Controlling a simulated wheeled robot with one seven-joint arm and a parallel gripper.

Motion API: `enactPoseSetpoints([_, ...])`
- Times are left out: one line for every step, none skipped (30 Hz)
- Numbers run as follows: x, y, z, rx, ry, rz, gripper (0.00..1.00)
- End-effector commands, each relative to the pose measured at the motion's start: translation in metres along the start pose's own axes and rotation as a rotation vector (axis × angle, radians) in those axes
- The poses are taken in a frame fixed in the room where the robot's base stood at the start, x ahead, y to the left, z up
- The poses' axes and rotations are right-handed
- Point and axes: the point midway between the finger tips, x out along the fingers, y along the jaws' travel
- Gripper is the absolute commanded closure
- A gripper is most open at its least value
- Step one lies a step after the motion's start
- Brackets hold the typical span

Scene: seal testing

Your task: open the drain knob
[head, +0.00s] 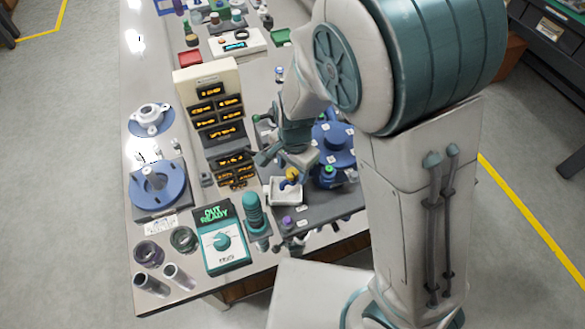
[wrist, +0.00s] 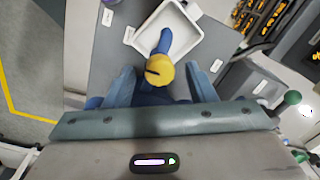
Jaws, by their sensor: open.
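The drain knob (wrist: 159,75) is a round yellow cap with a dark slot across it, on a blue spout (wrist: 165,42) that reaches over a square white tray (wrist: 189,22). In the head view the yellow knob (head: 292,174) shows just below my gripper (head: 286,164), above the white tray (head: 287,197). In the wrist view my gripper (wrist: 160,75) is open, with one blue-grey finger on each side of the knob. Gaps show between the fingers and the knob. The knob's underside and the valve body behind it are partly hidden.
A beige panel with orange displays (head: 213,80) stands left of my arm. A blue round fixture (head: 333,145) is close on the right. A teal cylinder (head: 254,212) and a box reading "OUT READY" (head: 222,240) stand at the front. A green ball-ended lever (wrist: 292,98) is near the gripper.

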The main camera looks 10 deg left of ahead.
Motion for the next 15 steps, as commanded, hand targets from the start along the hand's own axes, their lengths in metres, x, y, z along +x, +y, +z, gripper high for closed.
enactPoseSetpoints([0.0028, 0.0004, 0.0000, 0.000, 0.000, 0.001, 0.50])
enactPoseSetpoints([0.0036, 0.0004, 0.0001, 0.000, 0.000, 0.001, 0.50])
enactPoseSetpoints([0.0044, 0.0004, 0.0001, 0.000, 0.000, 0.001, 0.50])
enactPoseSetpoints([0.0047, 0.0003, 0.0001, 0.000, 0.000, 0.000, 0.50])
enactPoseSetpoints([0.0048, 0.0003, 0.0001, -0.001, 0.000, 0.000, 0.50])
enactPoseSetpoints([0.0048, 0.0003, 0.0001, -0.001, 0.000, 0.000, 0.50])
enactPoseSetpoints([0.0048, 0.0002, 0.0001, -0.001, 0.000, 0.000, 0.50])
enactPoseSetpoints([0.0047, 0.0002, 0.0001, -0.001, 0.000, 0.000, 0.50])
enactPoseSetpoints([0.0046, 0.0002, 0.0001, -0.001, 0.000, 0.000, 0.50])
enactPoseSetpoints([0.0046, 0.0002, 0.0001, -0.001, 0.000, 0.000, 0.50])
enactPoseSetpoints([0.0046, 0.0002, 0.0001, -0.001, 0.000, 0.000, 0.52])
enactPoseSetpoints([0.0046, 0.0002, 0.0001, 0.000, 0.000, 0.000, 0.64])
enactPoseSetpoints([0.0045, 0.0002, 0.0001, 0.000, 0.000, 0.000, 0.72])
enactPoseSetpoints([0.0045, 0.0002, 0.0001, 0.000, 0.000, 0.000, 0.80])
enactPoseSetpoints([0.0045, 0.0002, 0.0001, 0.000, 0.000, 0.000, 0.91])
